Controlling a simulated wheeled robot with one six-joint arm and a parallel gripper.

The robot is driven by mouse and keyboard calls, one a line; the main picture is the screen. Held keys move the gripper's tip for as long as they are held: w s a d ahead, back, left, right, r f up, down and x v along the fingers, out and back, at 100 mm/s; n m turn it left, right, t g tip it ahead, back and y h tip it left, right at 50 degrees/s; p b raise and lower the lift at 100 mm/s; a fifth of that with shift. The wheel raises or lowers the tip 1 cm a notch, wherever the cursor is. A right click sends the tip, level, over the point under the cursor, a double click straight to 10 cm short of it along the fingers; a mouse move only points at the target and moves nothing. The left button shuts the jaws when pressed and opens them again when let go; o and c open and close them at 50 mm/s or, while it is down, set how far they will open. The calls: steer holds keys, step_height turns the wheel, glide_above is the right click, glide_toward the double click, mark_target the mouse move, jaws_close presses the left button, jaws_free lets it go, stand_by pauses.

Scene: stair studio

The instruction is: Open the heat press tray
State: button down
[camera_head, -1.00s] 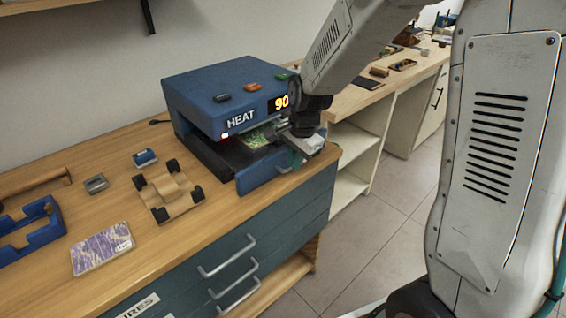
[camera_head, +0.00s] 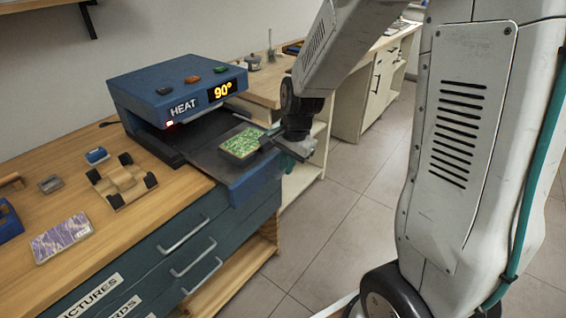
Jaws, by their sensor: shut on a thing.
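The blue heat press (camera_head: 178,88) stands on the wooden counter, its display reading 90°. Its dark tray (camera_head: 205,150) with a blue front (camera_head: 255,180) is pulled out, well past the counter's front edge. A green patterned block (camera_head: 241,144) lies on the tray near its front. My gripper (camera_head: 278,144) is at the tray's front, beside the block, shut on the tray's front handle. The handle and fingertips are mostly hidden by the gripper itself.
Drawers with pale handles (camera_head: 190,250) are below. Open floor (camera_head: 345,190) lies right of the counter.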

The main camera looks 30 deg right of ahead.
steer(key=shift+w+r, duration=0.1)
steer(key=c, duration=1.5)
jaws_free()
steer(key=shift+a, duration=0.1)
step_height(320, 180, up, 8)
steer(key=s, duration=0.1)
steer(key=shift+s+d+f, duration=0.2)
steer(key=shift+s+d, duration=0.05)
steer(key=shift+d, duration=0.05)
steer(key=s+a+r+n, duration=0.1)
steer(key=s+r+n, duration=0.2)
steer(key=s, duration=0.4)
steer(key=s+a+r+n, duration=0.1)
steer(key=s+r+n, duration=0.2)
steer(key=s+n, duration=0.2)
steer(key=s+a+r+n, duration=0.1)
steer(key=s+r+n, duration=0.2)
steer(key=s, duration=0.8)
steer(key=shift+a+n+h, duration=0.15)
steer(key=shift+n+h, duration=0.25)
steer(key=shift+n, duration=0.6)
